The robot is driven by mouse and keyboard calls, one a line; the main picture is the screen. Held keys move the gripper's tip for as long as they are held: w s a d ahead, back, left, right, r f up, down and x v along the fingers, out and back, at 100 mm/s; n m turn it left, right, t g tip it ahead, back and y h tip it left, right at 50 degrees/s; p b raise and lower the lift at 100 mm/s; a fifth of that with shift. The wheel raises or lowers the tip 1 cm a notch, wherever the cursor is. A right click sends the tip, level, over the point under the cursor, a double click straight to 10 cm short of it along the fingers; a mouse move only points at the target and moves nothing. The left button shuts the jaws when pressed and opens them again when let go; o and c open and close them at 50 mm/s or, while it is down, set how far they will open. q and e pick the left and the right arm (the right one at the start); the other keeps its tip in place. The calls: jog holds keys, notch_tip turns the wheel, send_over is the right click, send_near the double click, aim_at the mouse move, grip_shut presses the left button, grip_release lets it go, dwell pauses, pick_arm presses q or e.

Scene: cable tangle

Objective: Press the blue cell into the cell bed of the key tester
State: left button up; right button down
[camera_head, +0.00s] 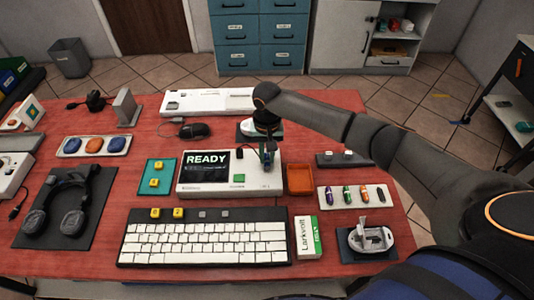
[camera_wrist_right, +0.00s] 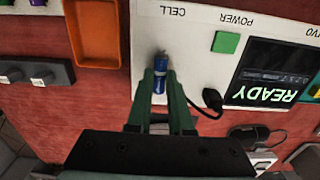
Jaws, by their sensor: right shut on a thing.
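The key tester (camera_head: 212,190) is a white box on the red table, with a dark screen reading READY and a green POWER button (camera_wrist_right: 226,42). My right gripper (camera_head: 267,153) is over its right part. In the right wrist view my right gripper (camera_wrist_right: 160,88) is shut on the blue cell (camera_wrist_right: 160,80), which lies between the fingertips beside the CELL label. The cell's far end is at a dark spot where the cell bed seems to be; I cannot tell how deep it sits. My left gripper is not in view.
An orange tray (camera_head: 300,191) stands just right of the tester. A rack of coloured cells (camera_head: 327,197) lies farther right. A keyboard (camera_head: 203,242) and a Larkvolt box (camera_head: 307,238) are in front. A black plug and cable (camera_wrist_right: 212,98) are close beside the gripper.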

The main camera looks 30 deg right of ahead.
jog(key=shift+f, duration=0.5)
dwell(0.7)
jog(key=c, duration=1.1)
grip_release()
jog(key=shift+r, duration=0.2)
jog(key=shift+r+p, duration=0.5)
jog(key=shift+r, duration=1.1)
jog(key=o, duration=0.6)
jog(key=shift+c, duration=0.2)
